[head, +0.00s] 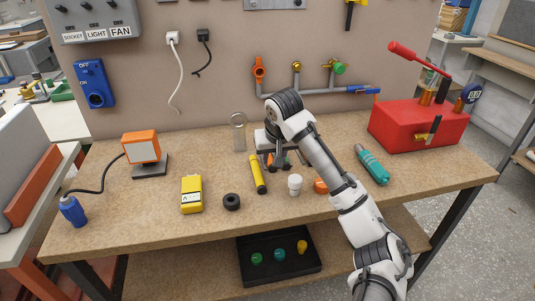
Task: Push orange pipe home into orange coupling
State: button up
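My gripper (278,166) points down just above the back middle of the bench, behind the yellow torch-like tool. Small bits of orange and green show around its fingers. I cannot tell whether it is open or holds something. An orange fitting (258,68) is on the grey pipework on the back panel. It may be the coupling, but this is not clear. Another orange piece (320,187) lies on the bench, partly hidden behind my arm. I cannot make out a clear orange pipe or a joint between pipe and coupling.
A yellow tool (258,174), black ring (231,202), white cup (295,185) and yellow meter (191,194) stand in front. A teal tool (372,164) and red box (418,126) are at right, an orange lamp (141,147) at left.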

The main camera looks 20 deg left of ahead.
aim_at(273, 173)
jog(key=x, duration=0.2)
jog(key=p+x, duration=0.1)
jog(key=x, duration=0.1)
jog(key=shift+s+d+f, duration=0.1)
jog(key=shift+d+f, duration=0.1)
jog(key=shift+f, duration=0.05)
jog(key=shift+c, duration=0.3)
grip_shut()
